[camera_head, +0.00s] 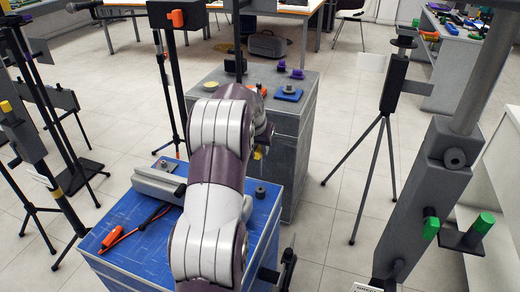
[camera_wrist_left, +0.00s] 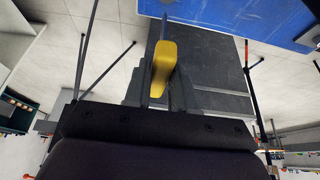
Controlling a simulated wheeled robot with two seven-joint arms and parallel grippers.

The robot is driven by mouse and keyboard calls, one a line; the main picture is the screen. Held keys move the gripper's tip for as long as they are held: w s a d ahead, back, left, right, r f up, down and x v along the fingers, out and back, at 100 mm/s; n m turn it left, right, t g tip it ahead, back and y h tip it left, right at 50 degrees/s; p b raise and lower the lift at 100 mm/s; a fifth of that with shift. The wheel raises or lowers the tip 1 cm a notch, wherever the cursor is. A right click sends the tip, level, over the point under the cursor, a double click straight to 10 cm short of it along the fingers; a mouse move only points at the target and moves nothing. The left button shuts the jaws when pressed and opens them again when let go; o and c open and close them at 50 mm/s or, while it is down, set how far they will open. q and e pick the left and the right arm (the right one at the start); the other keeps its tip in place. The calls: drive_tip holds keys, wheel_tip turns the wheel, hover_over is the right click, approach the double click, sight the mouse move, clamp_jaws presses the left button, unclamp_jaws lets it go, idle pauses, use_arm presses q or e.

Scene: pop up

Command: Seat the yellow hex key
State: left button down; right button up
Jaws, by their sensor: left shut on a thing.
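The yellow hex key (camera_wrist_left: 163,68) is between the fingers of my left gripper (camera_wrist_left: 157,92) in the left wrist view. Its yellow handle is clasped and its thin shaft points up and away from the fingers. In the head view a bit of yellow (camera_head: 258,153) shows just below my left gripper (camera_head: 260,140), beside the grey cabinet and above the blue-topped box. My own arm hides most of the gripper and the key. No seat for the key can be made out. My right gripper does not show.
The blue-topped box (camera_head: 118,220) carries an orange-handled tool (camera_head: 112,237), a grey block (camera_head: 158,182) and a dark round knob (camera_head: 260,191). Behind it a grey cabinet (camera_head: 300,100) holds a blue block (camera_head: 289,95) and small purple parts. Tripod stands (camera_head: 384,140) rise on both sides.

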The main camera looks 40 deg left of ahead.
use_arm(q)
drive_tip(key=shift+s+r, duration=0.1)
drive_tip(key=shift+s, duration=0.05)
wheel_tip(320, 180, down, 5)
drive_tip(key=shift+r+b, duration=0.15)
drive_tip(key=shift+b, duration=0.85)
drive_tip(key=shift+p, duration=0.3)
drive_tip(key=shift+f, duration=0.2)
